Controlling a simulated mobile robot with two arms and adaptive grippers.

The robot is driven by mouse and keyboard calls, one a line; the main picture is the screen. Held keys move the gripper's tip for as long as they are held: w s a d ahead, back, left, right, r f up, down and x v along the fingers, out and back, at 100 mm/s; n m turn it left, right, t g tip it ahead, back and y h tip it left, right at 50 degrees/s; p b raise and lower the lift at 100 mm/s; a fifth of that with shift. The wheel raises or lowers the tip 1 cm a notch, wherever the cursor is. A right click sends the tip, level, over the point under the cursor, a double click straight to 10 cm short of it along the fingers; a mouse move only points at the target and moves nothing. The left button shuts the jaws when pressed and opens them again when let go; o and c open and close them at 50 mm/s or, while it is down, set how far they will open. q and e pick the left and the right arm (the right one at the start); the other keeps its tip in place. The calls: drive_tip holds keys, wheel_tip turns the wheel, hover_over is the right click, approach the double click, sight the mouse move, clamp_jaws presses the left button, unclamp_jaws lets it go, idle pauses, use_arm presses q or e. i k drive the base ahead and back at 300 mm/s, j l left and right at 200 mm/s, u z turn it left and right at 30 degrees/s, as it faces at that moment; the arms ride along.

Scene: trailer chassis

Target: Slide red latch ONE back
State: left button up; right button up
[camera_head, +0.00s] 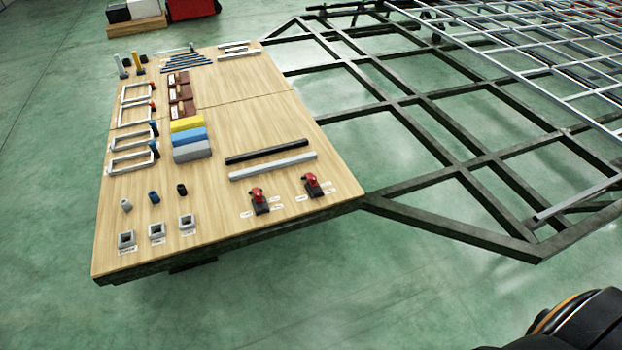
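Two small latches with red handles on black bases stand near the front right edge of the wooden board. One red latch (258,200) is on the left and the other red latch (312,185) is on the right, closer to the corner. Small white labels lie beside each, but their text is too small to read, so I cannot tell which latch is ONE. Neither of my grippers is in view; only a dark rounded part of my own body shows at the bottom right.
The wooden board (219,223) holds black and grey bars (272,166), coloured blocks (188,133), white clamp-like frames (131,161) and square sockets (157,231). The dark chassis frame (455,227) extends right. Green floor (330,290) is clear in front.

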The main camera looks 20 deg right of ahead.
sight(312, 179)
drive_tip(key=i+j+z, duration=0.15)
drive_tip(key=i+j, duration=0.75)
drive_tip(key=i, duration=0.05)
